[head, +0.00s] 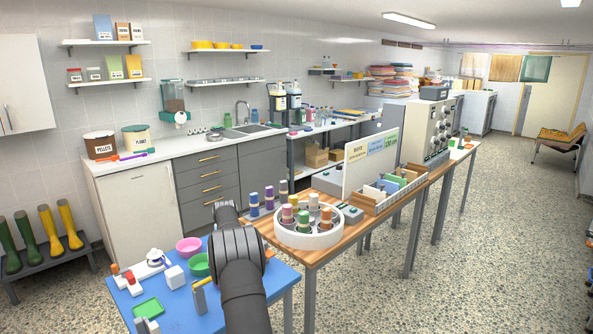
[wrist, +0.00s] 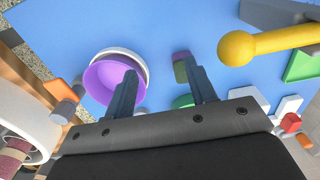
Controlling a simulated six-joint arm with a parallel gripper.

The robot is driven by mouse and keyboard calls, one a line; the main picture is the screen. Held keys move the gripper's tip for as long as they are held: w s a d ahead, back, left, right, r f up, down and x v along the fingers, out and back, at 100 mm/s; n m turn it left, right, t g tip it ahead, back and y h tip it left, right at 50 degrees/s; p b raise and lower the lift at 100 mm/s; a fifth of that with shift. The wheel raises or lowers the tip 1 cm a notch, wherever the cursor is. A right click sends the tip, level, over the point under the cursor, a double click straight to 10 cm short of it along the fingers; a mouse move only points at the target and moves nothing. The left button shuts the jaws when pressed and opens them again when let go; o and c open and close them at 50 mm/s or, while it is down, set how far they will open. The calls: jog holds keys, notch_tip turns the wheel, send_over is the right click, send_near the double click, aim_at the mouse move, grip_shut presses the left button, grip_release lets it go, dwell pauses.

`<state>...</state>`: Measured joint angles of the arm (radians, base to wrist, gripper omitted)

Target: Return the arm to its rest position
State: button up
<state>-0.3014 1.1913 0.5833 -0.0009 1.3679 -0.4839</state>
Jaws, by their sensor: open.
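My gripper (wrist: 160,70) shows in the wrist view with its two grey fingers spread apart. Only blue table surface shows between the tips, so it holds nothing. A purple bowl (wrist: 103,84) with a white rim beside it lies partly behind the left finger. A small dark purple and green piece (wrist: 180,66) is by the right fingertip. In the head view my dark arm rises from the bottom centre over the right part of the blue table (head: 183,312); the fingers cannot be made out there.
A pink bowl (head: 188,245) and green bowl (head: 198,266) stand close left of my arm. A white block (head: 174,276) and green tray (head: 148,308) are further left. The wooden table (head: 310,257) bears a round white carousel (head: 306,240) to the right. A yellow knobbed object (wrist: 240,48) shows in the wrist view.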

jog(key=s+d+r, duration=0.1)
jog(key=d+r, duration=0.3)
jog(key=d, duration=0.2)
jog(key=a+f+n, duration=0.1)
jog(key=a+f, duration=0.3)
jog(key=a, duration=0.8)
jog(key=s+a+m, duration=0.1)
jog(key=s+a, duration=0.9)
jog(key=s, duration=0.5)
jog(key=shift+s+a+r, duration=0.2)
jog(key=shift+r, duration=0.05)
jog(key=shift+o, duration=0.4)
